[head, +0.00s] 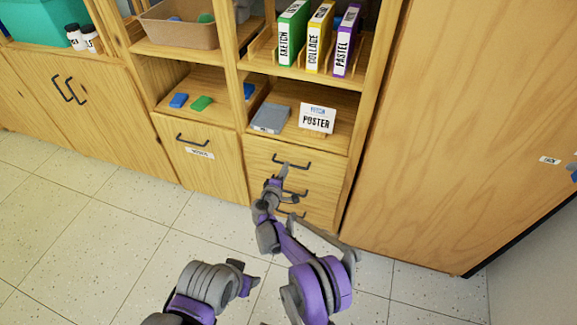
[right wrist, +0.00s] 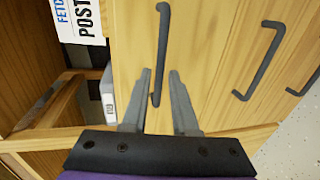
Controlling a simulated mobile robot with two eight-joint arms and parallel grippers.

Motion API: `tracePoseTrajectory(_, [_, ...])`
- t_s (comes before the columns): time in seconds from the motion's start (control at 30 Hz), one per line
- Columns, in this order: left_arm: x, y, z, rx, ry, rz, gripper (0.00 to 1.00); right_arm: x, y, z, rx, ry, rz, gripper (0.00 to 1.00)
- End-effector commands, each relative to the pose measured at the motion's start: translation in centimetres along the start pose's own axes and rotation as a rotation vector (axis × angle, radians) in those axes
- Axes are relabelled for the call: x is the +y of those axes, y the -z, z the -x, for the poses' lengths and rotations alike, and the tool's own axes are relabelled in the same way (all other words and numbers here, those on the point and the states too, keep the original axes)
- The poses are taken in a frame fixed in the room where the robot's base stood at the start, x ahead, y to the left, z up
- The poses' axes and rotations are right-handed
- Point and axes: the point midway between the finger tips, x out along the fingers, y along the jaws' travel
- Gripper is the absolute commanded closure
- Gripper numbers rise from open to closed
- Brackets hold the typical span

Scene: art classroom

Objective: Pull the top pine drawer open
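The top pine drawer (head: 266,155) is shut in the cabinet below the poster shelf. Its dark bar handle (head: 291,163) also shows in the right wrist view (right wrist: 162,55), where it runs up and down. My right gripper (head: 283,173) is at the drawer front by this handle. In the right wrist view its two grey fingers (right wrist: 160,72) are apart, with one end of the handle between them in the picture; I see no clear grip on it. My left gripper (head: 250,280) is low over the floor, away from the drawers, and its fingers are unclear.
Two lower drawer handles (head: 295,193) sit below. A poster card (head: 318,118) and a grey box (head: 270,118) stand on the shelf above. A labelled cabinet door (head: 205,165) is to the left, a large wooden cupboard (head: 450,150) to the right. The tiled floor (head: 110,230) is clear.

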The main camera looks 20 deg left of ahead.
Motion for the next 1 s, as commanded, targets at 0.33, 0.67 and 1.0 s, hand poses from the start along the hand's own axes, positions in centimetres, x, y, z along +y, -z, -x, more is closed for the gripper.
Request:
tracePoseTrajectory(0.33, [0.0,-0.2,-0.9,-0.003,0.0,0.0,0.43,0.0,-0.1,-3.6,0.0,0.0,0.0,0.73])
tracePoseTrajectory(0.67, [0.0,-0.2,-0.9,-0.003,0.0,0.0,0.43,0.1,0.0,-3.7,0.0,0.0,0.0,0.84])
tracePoseTrajectory(1.0, [0.0,-0.2,-0.9,-0.003,0.0,0.0,0.43,0.1,0.0,-3.7,0.0,0.0,0.0,1.0])
